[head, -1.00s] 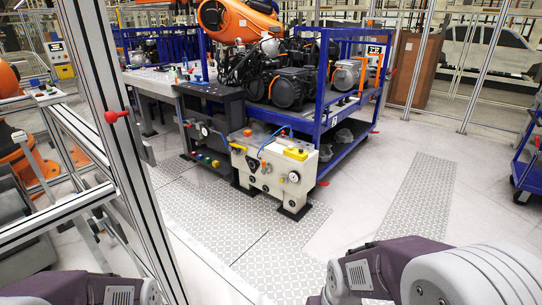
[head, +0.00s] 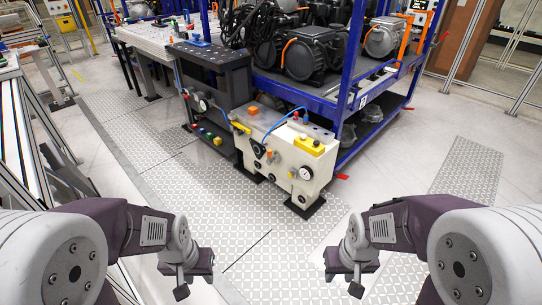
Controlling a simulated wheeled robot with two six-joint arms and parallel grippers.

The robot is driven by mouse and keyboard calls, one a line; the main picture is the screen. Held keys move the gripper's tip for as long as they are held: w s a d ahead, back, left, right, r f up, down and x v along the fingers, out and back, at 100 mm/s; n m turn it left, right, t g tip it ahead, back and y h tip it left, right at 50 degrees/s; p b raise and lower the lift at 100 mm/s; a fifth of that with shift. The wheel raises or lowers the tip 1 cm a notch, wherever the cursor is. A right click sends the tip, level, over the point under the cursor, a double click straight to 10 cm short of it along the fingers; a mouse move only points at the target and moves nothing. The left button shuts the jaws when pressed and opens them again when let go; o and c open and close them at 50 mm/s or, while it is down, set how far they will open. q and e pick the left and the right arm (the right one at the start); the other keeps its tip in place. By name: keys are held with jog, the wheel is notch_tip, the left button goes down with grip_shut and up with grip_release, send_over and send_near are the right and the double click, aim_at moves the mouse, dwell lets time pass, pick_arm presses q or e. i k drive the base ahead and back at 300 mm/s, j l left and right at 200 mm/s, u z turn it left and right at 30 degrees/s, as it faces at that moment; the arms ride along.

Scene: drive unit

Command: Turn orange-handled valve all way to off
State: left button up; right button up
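The cream drive unit (head: 285,150) stands upright on the floor ahead of me, in the middle of the head view. An orange block (head: 252,110) sits on its top left, and a small orange part (head: 270,155) shows on its front face beside a black knob. These are too small to tell which is the valve handle or how it is turned. My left gripper (head: 184,278) and my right gripper (head: 355,277) hang low in front of me, apart from the unit and touching nothing visible. Their finger gaps cannot be made out.
The unit has yellow parts (head: 309,146), a gauge (head: 305,173) and a blue hose. A dark stand (head: 215,85) with coloured buttons adjoins its left side. A blue rack (head: 345,105) with motors stands behind. The patterned floor (head: 290,235) before me is clear.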

aim_at(270, 160)
jog(key=i+u, duration=0.1)
jog(key=i, duration=1.4)
jog(key=i+l+u, duration=0.15)
jog(key=i, duration=1.3)
